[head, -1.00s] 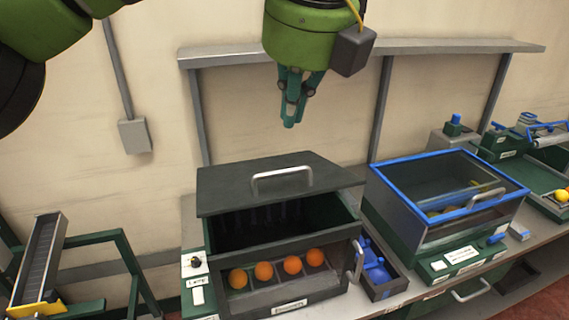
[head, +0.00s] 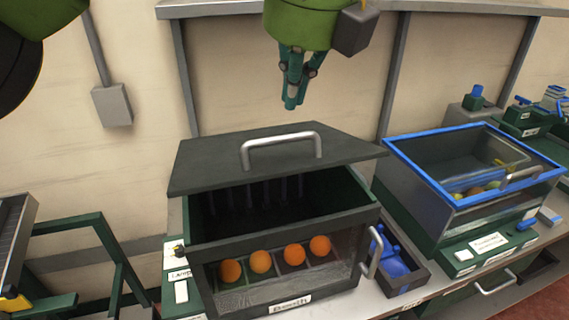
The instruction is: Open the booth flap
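The booth (head: 195,252) is a dark green and black box labelled "Booth" on the worktop. Its dark top panel (head: 225,165) carries a grey bar handle (head: 282,150) and is tilted, with a gap onto the dark interior beneath it. A clear front panel (head: 330,278) has an upright grey handle (head: 374,252) at its right side. Several oranges (head: 261,262) sit in a row behind this panel. My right gripper is not in view.
A blue-rimmed clear-lidded box (head: 412,178) stands to the right. A small dark bin (head: 412,284) with blue items lies between it and the booth. A grey frame with a shelf (head: 440,8) stands behind. A green stand (head: 75,232) is at left.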

